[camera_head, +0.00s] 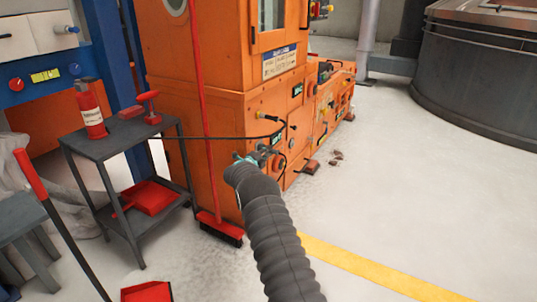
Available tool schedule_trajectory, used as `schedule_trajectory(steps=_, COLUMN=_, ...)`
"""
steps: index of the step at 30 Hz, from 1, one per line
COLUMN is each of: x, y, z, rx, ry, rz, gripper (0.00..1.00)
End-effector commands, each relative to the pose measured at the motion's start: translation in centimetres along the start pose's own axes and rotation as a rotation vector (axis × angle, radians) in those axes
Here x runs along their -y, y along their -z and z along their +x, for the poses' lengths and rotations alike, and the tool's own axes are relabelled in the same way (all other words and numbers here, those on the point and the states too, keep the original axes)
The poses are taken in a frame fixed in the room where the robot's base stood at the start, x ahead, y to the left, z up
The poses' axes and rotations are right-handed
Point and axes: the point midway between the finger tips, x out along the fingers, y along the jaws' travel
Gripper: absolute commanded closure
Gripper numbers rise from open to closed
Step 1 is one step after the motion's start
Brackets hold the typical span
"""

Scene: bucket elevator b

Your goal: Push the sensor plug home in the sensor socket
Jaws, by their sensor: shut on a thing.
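My gripper (267,153) is at the orange machine (205,130), close in front of the lower part of its right-hand face. It is shut on a small dark part that looks like the sensor plug, mostly hidden by the fingers and my grey ribbed arm. The sensor socket cannot be picked out; how far the plug sits in it cannot be told. A thin black cable (215,138) runs from the left to the machine just above my gripper.
A red broom (219,228) leans on the machine. A red dustpan (148,292) lies in front. Open floor with a yellow line (370,270) is on the right.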

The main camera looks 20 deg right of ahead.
Motion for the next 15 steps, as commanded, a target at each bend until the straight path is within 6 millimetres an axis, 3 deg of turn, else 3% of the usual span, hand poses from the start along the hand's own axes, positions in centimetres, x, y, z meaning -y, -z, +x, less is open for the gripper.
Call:
schedule_trajectory(steps=8, x=-0.07, y=-0.62, z=-0.07, rx=0.000, ry=0.000, rz=0.000, gripper=1.00)
schedule_trajectory(steps=9, x=-0.02, y=-0.59, z=-0.06, rx=0.000, ry=-0.001, rz=0.000, gripper=0.70)
schedule_trajectory(steps=11, x=-0.01, y=-0.59, z=-0.07, rx=0.001, ry=-0.001, rz=0.000, gripper=0.55)
schedule_trajectory(steps=12, x=-0.01, y=-0.59, z=-0.08, rx=0.001, ry=0.000, rz=0.000, gripper=0.51)
schedule_trajectory(steps=15, x=-0.01, y=-0.59, z=-0.08, rx=0.001, ry=0.000, rz=0.000, gripper=0.51)
